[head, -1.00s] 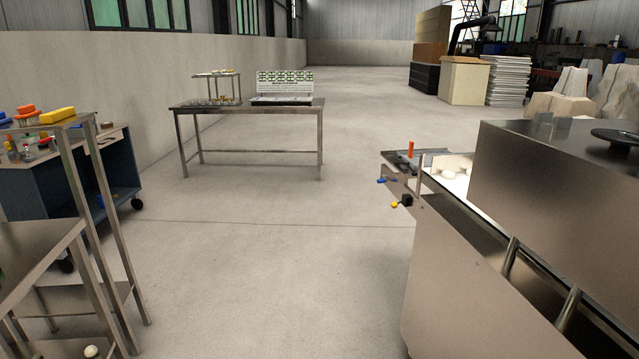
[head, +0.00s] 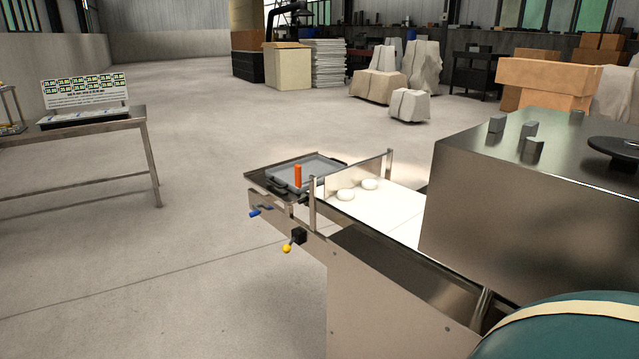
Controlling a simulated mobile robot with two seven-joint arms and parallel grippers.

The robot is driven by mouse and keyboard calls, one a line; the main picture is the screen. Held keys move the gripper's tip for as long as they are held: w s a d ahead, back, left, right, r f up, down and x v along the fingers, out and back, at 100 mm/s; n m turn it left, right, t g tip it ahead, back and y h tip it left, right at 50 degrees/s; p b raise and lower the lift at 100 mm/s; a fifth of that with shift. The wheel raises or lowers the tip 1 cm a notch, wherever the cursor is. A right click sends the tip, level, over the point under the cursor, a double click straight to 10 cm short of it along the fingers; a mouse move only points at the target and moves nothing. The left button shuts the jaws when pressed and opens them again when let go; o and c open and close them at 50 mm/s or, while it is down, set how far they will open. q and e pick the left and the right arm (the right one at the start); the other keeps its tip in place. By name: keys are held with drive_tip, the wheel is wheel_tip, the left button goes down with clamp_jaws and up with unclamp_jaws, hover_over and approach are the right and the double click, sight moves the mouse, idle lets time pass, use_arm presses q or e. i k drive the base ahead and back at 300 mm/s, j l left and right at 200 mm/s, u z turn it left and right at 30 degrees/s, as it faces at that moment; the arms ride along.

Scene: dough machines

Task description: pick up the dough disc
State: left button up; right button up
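Neither of my grippers shows in the head view. A rounded teal part with a cream band at the bottom right may belong to my arm; I cannot tell.
A grey tray (head: 308,171) and an upright orange handle (head: 298,175) sit at the machine's end. A metal housing (head: 530,200) rises right of the belt. A steel table (head: 90,125) with a sign board (head: 85,90) stands left. Open floor lies between.

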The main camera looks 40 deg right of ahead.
sight(345, 194)
drive_tip(key=i, duration=1.65)
drive_tip(key=i+z, duration=0.25)
drive_tip(key=z, duration=0.15)
drive_tip(key=i+j+z, duration=0.1)
drive_tip(key=z, duration=0.25)
drive_tip(key=i+j+z, duration=0.2)
drive_tip(key=z, duration=0.2)
drive_tip(key=i, duration=0.1)
